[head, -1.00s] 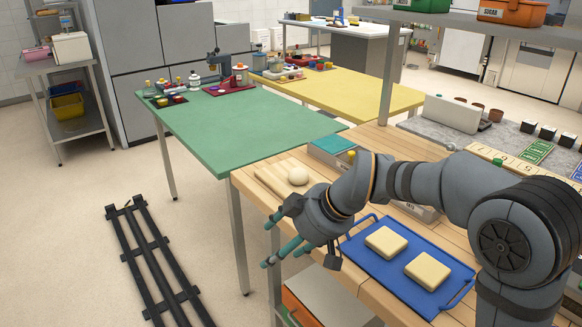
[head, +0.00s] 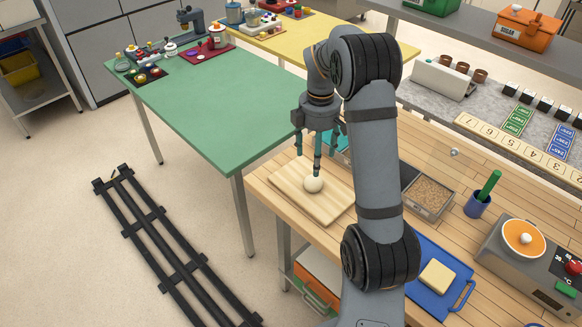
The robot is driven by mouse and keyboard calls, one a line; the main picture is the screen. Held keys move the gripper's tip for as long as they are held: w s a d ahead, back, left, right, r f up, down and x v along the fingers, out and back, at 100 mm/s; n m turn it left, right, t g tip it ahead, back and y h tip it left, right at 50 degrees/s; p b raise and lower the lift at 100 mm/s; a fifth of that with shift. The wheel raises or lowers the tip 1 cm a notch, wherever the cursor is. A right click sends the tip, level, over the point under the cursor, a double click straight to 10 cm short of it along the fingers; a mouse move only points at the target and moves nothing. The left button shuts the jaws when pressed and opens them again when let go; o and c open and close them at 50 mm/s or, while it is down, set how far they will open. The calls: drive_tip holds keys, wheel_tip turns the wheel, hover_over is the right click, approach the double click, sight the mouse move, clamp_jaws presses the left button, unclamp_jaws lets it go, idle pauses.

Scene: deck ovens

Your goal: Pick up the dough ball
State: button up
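The dough ball (head: 313,185) is small, pale and round. It sits on the light wooden board (head: 325,210) at the left end of the wooden worktop. My gripper (head: 316,162) points down over the ball in the head view, its teal-tipped fingers spread apart. One fingertip overlaps the top of the ball in the picture; I cannot tell whether it touches. Nothing shows held between the fingers.
A blue tray (head: 462,297) with a pale block (head: 437,276) is partly hidden behind my arm. The green table (head: 210,115) is mostly clear.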

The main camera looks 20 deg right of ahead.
sight(313, 178)
drive_tip(key=f, duration=0.3)
drive_tip(key=shift+s+d+f, duration=0.15)
drive_tip(key=shift+s+f, duration=0.15)
drive_tip(key=shift+f, duration=0.1)
drive_tip(key=f, duration=0.2)
drive_tip(key=f+p, duration=0.1)
drive_tip(key=f, duration=0.2)
drive_tip(key=shift+w+a+f+p, duration=0.25)
drive_tip(key=shift+w+f+p, duration=0.05)
drive_tip(key=shift+p, duration=0.05)
drive_tip(key=shift+c, duration=1.1)
drive_tip(key=c, duration=1.1)
